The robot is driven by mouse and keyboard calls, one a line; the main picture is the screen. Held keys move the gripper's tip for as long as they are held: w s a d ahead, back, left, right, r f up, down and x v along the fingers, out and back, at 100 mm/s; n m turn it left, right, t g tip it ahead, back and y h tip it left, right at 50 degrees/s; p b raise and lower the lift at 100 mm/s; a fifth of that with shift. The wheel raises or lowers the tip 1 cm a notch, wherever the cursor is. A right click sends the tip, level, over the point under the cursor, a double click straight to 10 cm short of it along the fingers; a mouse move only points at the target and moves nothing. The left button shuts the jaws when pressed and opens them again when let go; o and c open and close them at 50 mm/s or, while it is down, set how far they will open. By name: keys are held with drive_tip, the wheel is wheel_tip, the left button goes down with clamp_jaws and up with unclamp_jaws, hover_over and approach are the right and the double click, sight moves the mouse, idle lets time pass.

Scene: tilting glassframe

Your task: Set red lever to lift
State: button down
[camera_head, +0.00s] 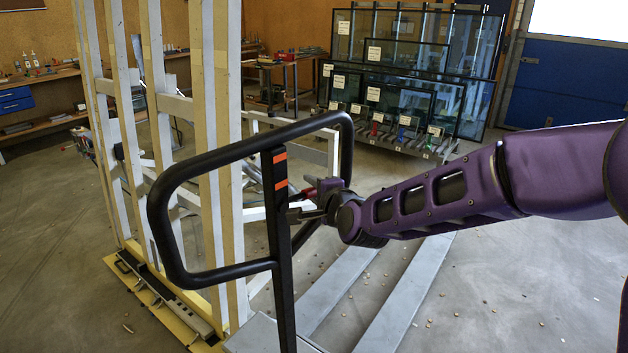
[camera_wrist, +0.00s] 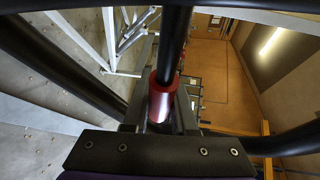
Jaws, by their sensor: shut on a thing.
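The red lever (camera_head: 325,186) shows in the head view behind the black tube handle, partly hidden by the handle's upright post and my gripper. My gripper (camera_head: 312,206) reaches in from the right and is shut on it. In the wrist view the red lever (camera_wrist: 162,98) is a red sleeve with a black rod running up from it. It sits in the middle, between the fingers of my gripper (camera_wrist: 160,122). The lever's pivot and end positions are hidden.
The black tube handle (camera_head: 221,273) loops around close to my gripper, with a black post (camera_head: 278,240) in front. The tilting frame's pale uprights (camera_head: 217,150) stand at left. Grey base beams (camera_head: 403,300) lie on the floor. A glass rack (camera_head: 405,85) stands at the back.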

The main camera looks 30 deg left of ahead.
drive_tip(key=shift+s+a+f+m+g, duration=0.15)
drive_tip(key=shift+f+m+g, duration=0.1)
drive_tip(key=shift+f, duration=0.15)
drive_tip(key=shift+s+d+f+m+g, duration=0.1)
drive_tip(key=shift+s+f+m+g, duration=0.05)
drive_tip(key=shift+f+m, duration=0.2)
drive_tip(key=shift+s+a+f+m+g, duration=0.1)
drive_tip(key=shift+s+f+m+g, duration=0.1)
drive_tip(key=shift+f, duration=0.25)
drive_tip(key=c, duration=0.7)
unclamp_jaws()
drive_tip(key=shift+w, duration=0.1)
